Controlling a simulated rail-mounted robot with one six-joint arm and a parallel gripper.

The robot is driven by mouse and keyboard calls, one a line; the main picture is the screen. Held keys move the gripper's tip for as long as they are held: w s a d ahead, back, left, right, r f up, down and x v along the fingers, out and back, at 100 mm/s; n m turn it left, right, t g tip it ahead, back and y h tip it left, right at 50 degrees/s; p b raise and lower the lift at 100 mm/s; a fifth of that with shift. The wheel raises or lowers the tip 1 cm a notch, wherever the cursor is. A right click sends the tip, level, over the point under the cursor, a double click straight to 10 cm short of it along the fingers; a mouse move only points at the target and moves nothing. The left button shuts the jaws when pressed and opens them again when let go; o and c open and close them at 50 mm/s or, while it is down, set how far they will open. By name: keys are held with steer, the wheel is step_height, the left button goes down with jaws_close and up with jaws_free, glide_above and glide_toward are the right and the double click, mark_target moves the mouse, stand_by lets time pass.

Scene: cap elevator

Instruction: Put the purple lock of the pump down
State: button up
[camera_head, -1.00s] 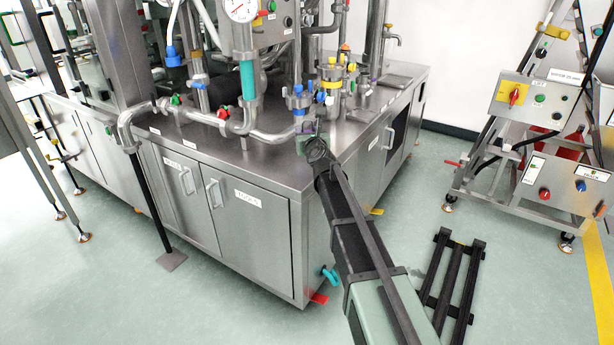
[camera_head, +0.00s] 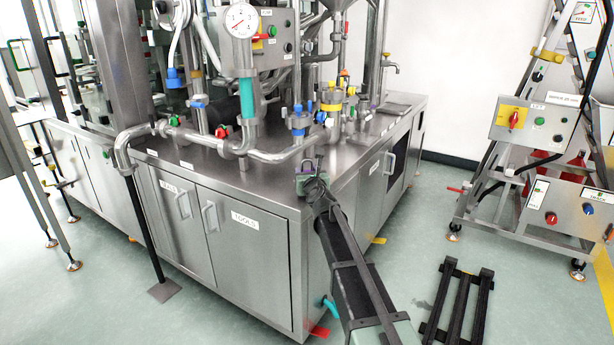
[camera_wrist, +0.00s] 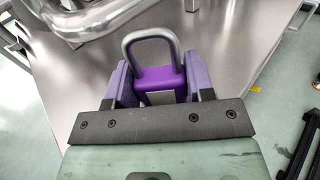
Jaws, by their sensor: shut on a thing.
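The purple lock (camera_wrist: 158,82) is a padlock with a grey metal shackle, seen close in the wrist view. My gripper (camera_wrist: 158,90) is shut on it, with a purple finger on each side of its body. The shackle loop points away from my gripper and encloses nothing that I can see. In the head view my gripper (camera_head: 308,182) is over the front corner of the steel cabinet top (camera_head: 270,182), with the lock (camera_head: 308,166) small at its tip. The pump (camera_head: 298,122) with blue valves stands behind it. Whether the lock touches the top is unclear.
Steel pipes with a red valve (camera_head: 221,132) run along the top behind my gripper. The cabinet top is bare around the front corner. A black rack (camera_head: 458,305) lies on the floor at the right. A control stand (camera_head: 540,125) stands at the far right.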

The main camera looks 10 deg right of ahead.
steer(key=shift+s+f, duration=0.2)
steer(key=shift+f, duration=0.1)
steer(key=o, duration=1)
steer(key=shift+s, duration=0.1)
steer(key=shift+c, duration=0.2)
steer(key=shift+s+b, duration=0.1)
steer(key=shift+b, duration=0.2)
steer(key=shift+r, duration=0.15)
steer(key=s+r+p, duration=0.1)
steer(key=s+p, duration=0.1)
steer(key=s, duration=0.9)
steer(key=shift+d, duration=0.3)
steer(key=shift+s+r, duration=0.1)
